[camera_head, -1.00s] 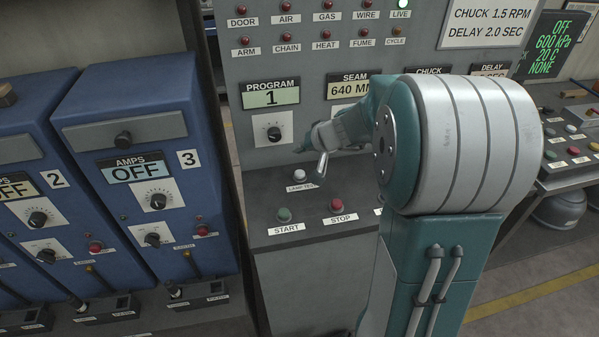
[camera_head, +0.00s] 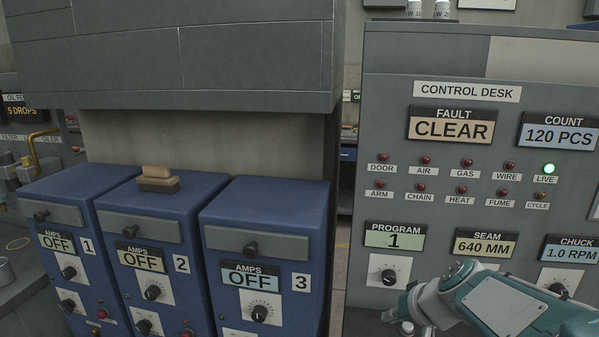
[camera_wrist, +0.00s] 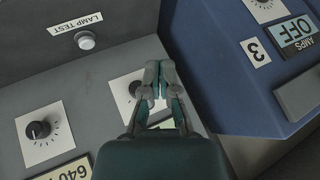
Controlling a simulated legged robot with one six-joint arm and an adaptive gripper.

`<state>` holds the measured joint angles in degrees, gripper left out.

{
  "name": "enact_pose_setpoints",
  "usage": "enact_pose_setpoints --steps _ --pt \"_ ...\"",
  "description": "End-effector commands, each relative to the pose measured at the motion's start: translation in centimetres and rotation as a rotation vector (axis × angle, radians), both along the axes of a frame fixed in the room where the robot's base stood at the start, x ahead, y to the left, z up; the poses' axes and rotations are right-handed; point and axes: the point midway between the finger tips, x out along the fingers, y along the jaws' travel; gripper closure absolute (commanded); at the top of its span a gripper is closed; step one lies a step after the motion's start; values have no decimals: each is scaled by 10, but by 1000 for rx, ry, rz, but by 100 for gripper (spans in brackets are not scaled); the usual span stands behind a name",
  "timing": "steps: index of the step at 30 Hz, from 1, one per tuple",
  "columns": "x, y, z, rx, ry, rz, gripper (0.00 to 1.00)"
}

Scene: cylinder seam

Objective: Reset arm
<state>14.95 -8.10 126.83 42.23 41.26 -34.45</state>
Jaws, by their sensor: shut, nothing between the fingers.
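In the wrist view my gripper (camera_wrist: 159,68) has its two fingers together, with nothing between them. Its fingers partly cover the program dial (camera_wrist: 134,88) on the control desk; I cannot tell whether they touch it. In the head view my teal and silver arm (camera_head: 500,300) reaches in from the lower right, below the SEAM display. Its gripper end is small and partly cut by the lower edge there. The program dial (camera_head: 389,277) is clear of the arm in the head view, under the PROGRAM display reading 1.
The control desk panel (camera_head: 385,150) shows FAULT CLEAR and a lit green LIVE lamp (camera_head: 549,168). Blue power units (camera_head: 265,215), all reading OFF, stand at left, with a brown block (camera_head: 158,180) on unit 2. In the wrist view unit 3 (camera_wrist: 205,60) is beside my gripper; the LAMP TEST button (camera_wrist: 86,40) is clear.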

Motion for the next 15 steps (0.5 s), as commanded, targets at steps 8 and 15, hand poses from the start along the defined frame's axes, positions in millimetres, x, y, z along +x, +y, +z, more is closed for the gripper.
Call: enact_pose_setpoints --steps 8,15 --pt "-67 27 17 -119 41 65 100" --pt "-121 33 23 -241 62 78 100"
